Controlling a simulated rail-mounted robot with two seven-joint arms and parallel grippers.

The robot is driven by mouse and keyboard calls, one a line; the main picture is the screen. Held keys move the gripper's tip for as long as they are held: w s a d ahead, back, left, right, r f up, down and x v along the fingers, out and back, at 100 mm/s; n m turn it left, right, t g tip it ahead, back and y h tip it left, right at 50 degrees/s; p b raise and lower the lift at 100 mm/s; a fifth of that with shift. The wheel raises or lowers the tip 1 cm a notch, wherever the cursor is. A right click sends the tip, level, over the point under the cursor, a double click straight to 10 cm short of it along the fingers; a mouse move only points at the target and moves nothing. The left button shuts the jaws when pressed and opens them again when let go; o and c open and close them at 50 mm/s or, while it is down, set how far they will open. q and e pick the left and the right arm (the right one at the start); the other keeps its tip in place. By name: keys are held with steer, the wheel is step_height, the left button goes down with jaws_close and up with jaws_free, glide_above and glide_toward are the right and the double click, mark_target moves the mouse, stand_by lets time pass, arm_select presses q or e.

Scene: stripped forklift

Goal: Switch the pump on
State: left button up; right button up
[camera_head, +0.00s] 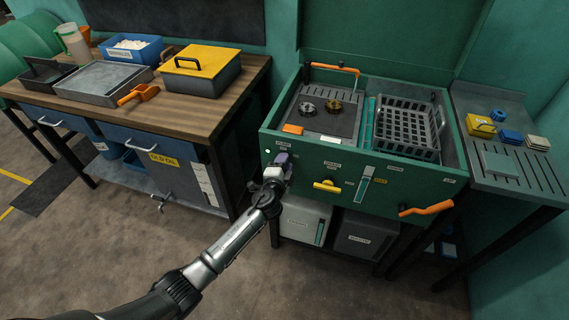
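The green parts-washing unit (330,165) stands at the centre right, with a front panel of small labels and controls. My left gripper (279,168) reaches up from the lower left to the left end of this panel. Its fingertips are at or just in front of the panel and cover part of it. I cannot tell whether they touch it, or whether they are open or shut. A small lit spot (267,151) shows on the panel just left of the fingers. No pump switch can be made out clearly; the labels are too small to read. My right gripper is not in view.
The panel also carries a yellow handle (327,186), a level gauge (365,182) and an orange lever (427,208). A black basket (407,127) sits in the unit's open top. A wooden workbench (200,112) with trays and boxes stands left. The floor between is clear.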

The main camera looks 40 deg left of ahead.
arm_select(q)
steer(key=p+v, duration=0.2)
steer(key=v, duration=1.2)
steer(key=shift+w, duration=0.1)
stand_by(0.3)
